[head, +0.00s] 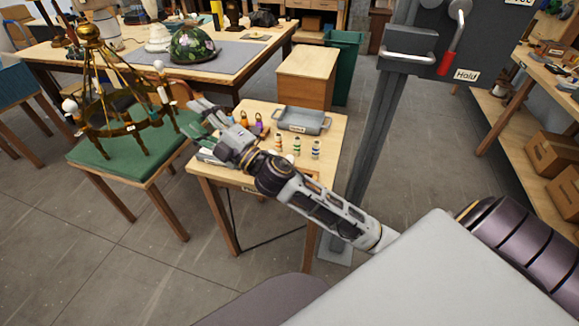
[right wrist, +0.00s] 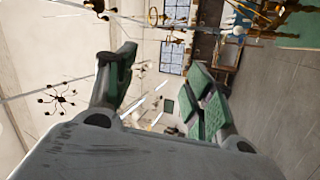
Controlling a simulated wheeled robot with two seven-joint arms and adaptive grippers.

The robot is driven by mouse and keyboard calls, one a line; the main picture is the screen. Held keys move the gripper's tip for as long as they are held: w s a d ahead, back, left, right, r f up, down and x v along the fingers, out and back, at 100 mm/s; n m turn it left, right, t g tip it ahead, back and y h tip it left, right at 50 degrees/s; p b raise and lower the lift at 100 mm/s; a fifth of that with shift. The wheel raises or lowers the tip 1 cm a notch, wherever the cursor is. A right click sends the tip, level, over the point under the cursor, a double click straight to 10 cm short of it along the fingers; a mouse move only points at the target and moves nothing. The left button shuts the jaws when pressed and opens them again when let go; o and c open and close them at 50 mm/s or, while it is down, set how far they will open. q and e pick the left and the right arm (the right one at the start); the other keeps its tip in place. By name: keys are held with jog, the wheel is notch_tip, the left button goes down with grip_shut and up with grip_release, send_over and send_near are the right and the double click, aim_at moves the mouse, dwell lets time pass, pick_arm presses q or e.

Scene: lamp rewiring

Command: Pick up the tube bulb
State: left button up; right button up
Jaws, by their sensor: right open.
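The brass chandelier (head: 120,128) stands on a green-topped stand at the left. It carries a round white bulb (head: 69,105) at its left and a pale upright tube-like piece (head: 162,95) at its right; I cannot tell for sure that this is the tube bulb. My right gripper (head: 190,116) is open over the small table's left edge, just right of the chandelier and apart from it. In the right wrist view its open fingers (right wrist: 162,80) have nothing between them, and brass parts (right wrist: 268,18) show at the top right. My left gripper is out of view.
The small wooden table (head: 230,185) holds a grey tray (head: 300,122) and several small bottles (head: 297,147). The green-topped stand (head: 120,166) is beside it. A grey post (head: 372,130) with a handle panel stands to the right. Floor is clear at the front left.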

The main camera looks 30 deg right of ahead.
jog(key=s+a+n+g+y, duration=0.4)
jog(key=a+n+g+y, duration=0.6)
jog(key=n, duration=0.6)
jog(key=d+f+n+g+h, duration=0.8)
jog(key=f+n+g+h, duration=0.15)
jog(key=f, duration=0.25)
jog(key=w+d+m+h, duration=0.1)
jog(key=d+h, duration=1)
jog(key=d, duration=1.4)
jog(key=shift+w+d+m, duration=0.15)
jog(key=shift+w+m, duration=0.2)
jog(key=shift+f, duration=0.15)
